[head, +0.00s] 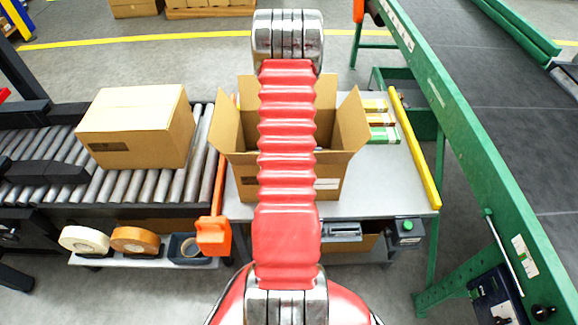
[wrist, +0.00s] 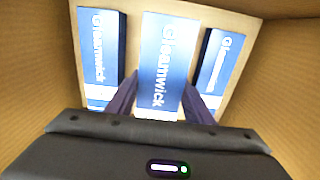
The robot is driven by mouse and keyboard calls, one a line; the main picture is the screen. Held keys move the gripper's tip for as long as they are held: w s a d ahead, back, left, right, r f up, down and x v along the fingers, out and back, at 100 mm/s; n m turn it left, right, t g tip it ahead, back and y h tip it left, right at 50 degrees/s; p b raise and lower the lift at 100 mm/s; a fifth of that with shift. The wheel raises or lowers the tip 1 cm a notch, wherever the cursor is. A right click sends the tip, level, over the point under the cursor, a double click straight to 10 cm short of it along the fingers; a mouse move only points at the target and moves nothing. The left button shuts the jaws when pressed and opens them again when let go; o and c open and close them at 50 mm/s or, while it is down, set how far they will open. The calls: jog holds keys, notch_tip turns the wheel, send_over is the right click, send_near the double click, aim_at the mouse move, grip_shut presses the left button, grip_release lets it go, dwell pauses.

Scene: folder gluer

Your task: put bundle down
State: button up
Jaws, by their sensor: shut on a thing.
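In the wrist view, a blue and white bundle marked Gleamwick (wrist: 162,42) is between the two dark fingers of my gripper (wrist: 160,84), which is shut on it. The bundle is inside an open cardboard carton (wrist: 275,95). A similar blue bundle (wrist: 101,45) stands to its left and another (wrist: 221,60) to its right, each with a gap of tan carton floor between. I cannot tell whether the held bundle touches the floor. In the head view the open carton (head: 238,170) sits on a grey table, flaps spread; my red arm hides its inside and my gripper.
A closed box (head: 138,125) sits on the roller conveyor (head: 130,190) at left. Small cartons (head: 382,120) and a yellow bar (head: 415,148) lie right of the open carton. A green machine frame (head: 470,135) stands further right. Tape rolls (head: 134,240) sit on a low shelf.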

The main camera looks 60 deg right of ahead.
jog(key=shift+f, duration=1.85)
jog(key=shift+f, duration=0.1)
jog(key=o, duration=1.3)
notch_tip(320, 180, up, 12)
